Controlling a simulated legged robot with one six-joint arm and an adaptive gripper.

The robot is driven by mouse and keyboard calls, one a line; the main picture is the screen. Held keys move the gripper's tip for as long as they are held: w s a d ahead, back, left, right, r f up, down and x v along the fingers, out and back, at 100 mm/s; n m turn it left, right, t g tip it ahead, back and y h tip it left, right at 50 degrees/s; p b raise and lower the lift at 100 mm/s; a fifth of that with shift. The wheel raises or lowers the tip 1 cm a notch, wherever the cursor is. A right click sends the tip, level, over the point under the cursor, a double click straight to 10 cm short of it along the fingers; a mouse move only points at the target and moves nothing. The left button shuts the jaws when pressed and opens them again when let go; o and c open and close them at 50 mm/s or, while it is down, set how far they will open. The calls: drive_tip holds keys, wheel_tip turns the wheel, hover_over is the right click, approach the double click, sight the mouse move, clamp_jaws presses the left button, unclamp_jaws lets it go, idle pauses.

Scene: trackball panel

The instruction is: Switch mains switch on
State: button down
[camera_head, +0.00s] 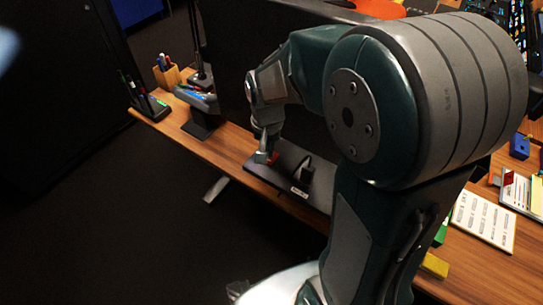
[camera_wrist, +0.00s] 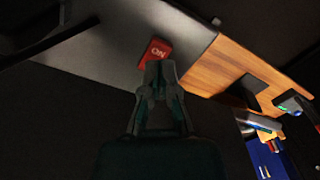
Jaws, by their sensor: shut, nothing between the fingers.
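The dark grey panel (camera_head: 262,173) lies on the wooden desk. A red switch (camera_head: 275,157) sits near its far left end, partly hidden by my gripper (camera_head: 263,156). In the wrist view the red switch (camera_wrist: 158,49) bears white "ON" lettering, and the grey panel (camera_wrist: 120,35) spreads around it. My gripper (camera_wrist: 159,70) is shut and empty, its fingertips right at the near edge of the switch. I cannot tell whether they touch it or which way the switch is set.
A black upright part (camera_head: 304,172) stands on the panel beside a small white label (camera_head: 299,191). A dark monitor (camera_head: 225,60) rises behind. Pen holders (camera_head: 166,73) stand at the desk's far left. My arm hides much of the right side.

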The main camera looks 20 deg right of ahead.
drive_tip(key=shift+f, duration=1.4)
idle(0.8)
drive_tip(key=shift+r, duration=3.55)
drive_tip(key=s+r+n+t, duration=0.4)
drive_tip(key=s+r, duration=0.6)
drive_tip(key=s, duration=0.4)
drive_tip(key=shift+n+t, duration=0.4)
drive_tip(key=shift+t, duration=0.4)
drive_tip(key=shift+d, duration=0.1)
